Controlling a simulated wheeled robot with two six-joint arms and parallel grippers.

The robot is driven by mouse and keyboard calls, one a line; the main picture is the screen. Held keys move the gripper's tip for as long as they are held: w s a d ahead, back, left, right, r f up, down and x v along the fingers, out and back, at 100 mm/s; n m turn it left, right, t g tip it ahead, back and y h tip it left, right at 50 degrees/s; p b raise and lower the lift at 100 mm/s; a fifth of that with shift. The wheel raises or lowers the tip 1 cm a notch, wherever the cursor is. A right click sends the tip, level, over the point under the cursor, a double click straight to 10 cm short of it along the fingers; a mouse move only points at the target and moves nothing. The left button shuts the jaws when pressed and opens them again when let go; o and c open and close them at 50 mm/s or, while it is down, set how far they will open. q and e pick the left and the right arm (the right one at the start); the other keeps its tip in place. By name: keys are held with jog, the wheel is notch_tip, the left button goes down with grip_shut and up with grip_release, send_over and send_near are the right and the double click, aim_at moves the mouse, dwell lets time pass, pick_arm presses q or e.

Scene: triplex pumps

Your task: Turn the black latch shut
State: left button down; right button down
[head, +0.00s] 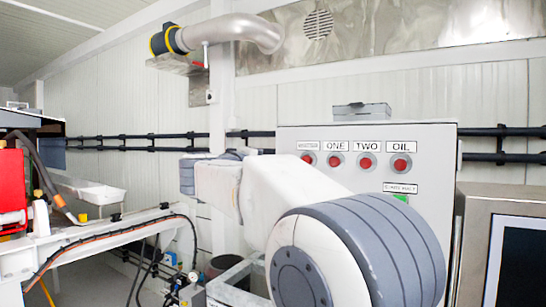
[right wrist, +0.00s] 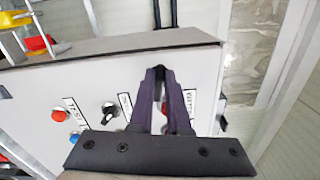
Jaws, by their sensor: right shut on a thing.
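In the right wrist view my right gripper (right wrist: 160,74) has its two dark fingers closed together at the tips, close to the face of a light grey control box (right wrist: 40,85), near its top edge. The tips are shut on a small dark thing, which looks like the black latch; they hide most of it, so its angle cannot be told. In the head view my white and grey arm crosses in front of the control box (head: 300,133), and the gripper is hidden. My left gripper is in neither view.
The box face carries red buttons (head: 365,161) with labels, and a black knob (right wrist: 109,110) shows in the right wrist view. A black piece (right wrist: 223,123) sits at the box's edge. Black pipes (head: 500,132) run along the wall. A screen cabinet (head: 477,240) stands at right.

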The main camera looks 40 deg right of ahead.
jog(key=shift+f+n+p, duration=0.1)
jog(key=shift+n+p, duration=0.4)
jog(key=shift+n, duration=0.6)
jog(key=shift+w, duration=0.1)
jog(key=c, duration=0.9)
grip_release()
jog(key=shift+f, duration=0.1)
jog(key=b+v, duration=0.2)
jog(key=v, duration=0.8)
jog(key=shift+a, duration=0.3)
